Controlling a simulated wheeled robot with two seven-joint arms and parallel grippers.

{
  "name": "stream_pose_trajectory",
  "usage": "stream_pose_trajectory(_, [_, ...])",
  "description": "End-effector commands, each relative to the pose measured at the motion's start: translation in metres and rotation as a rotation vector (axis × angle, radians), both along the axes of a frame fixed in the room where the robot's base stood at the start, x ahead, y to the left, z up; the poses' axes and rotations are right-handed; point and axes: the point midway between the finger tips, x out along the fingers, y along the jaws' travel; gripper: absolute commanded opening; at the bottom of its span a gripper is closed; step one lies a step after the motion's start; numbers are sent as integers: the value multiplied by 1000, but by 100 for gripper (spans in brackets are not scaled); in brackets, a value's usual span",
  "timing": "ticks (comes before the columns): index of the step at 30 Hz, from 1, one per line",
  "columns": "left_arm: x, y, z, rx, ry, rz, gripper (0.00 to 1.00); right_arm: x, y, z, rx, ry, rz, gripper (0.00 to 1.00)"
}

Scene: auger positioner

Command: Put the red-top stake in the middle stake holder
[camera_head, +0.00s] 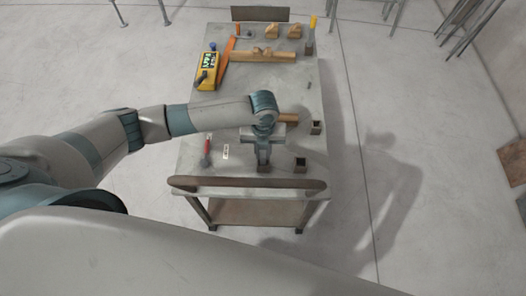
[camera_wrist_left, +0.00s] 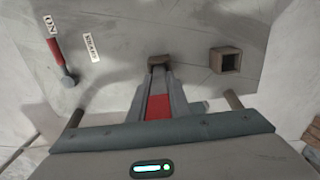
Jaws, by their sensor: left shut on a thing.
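My left gripper (camera_head: 264,167) is over the near end of the table, pointing down. In the left wrist view the gripper (camera_wrist_left: 160,80) is shut on the red-top stake (camera_wrist_left: 159,106), whose red part shows between the fingers. A brown square end shows at the fingertips; I cannot tell whether it is the stake's tip. Small square stake holders stand along the table's right side: an empty near one (camera_head: 300,165), a middle one (camera_head: 316,128), and a far one (camera_head: 309,48) with a yellow-top stake. One open, empty holder (camera_wrist_left: 226,60) shows right of the gripper. My right gripper is out of view.
A red-handled lever (camera_head: 207,148) and small labels (camera_head: 226,151) lie left of the gripper. A wooden piece (camera_head: 289,118) is partly hidden behind my gripper. A yellow device (camera_head: 208,72) and wooden parts (camera_head: 264,56) occupy the far half. A dark handle bar (camera_head: 247,187) edges the front.

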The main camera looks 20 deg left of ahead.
Motion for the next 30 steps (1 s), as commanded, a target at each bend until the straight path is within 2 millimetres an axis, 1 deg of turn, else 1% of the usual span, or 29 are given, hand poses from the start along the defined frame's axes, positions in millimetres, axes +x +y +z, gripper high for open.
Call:
stream_pose_trajectory(2, [0,0,-2,0,0,0,0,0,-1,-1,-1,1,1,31])
stream_pose_trajectory(3, [0,0,-2,0,0,0,22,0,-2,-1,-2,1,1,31])
stream_pose_trajectory(5, [0,0,-2,0,0,0,36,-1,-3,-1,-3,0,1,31])
stream_pose_trajectory(14, [0,0,-2,0,0,0,36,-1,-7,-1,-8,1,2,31])
stream_pose_trajectory(19, [0,0,5,-1,0,0,36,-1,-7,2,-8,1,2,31])
stream_pose_trajectory(20, [1,0,5,-1,-1,0,36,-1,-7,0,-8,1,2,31])
stream_pose_trajectory(26, [1,0,28,-1,-3,-1,36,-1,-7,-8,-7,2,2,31])
stream_pose_trajectory(30, [2,0,52,-2,-4,-1,36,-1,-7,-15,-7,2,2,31])
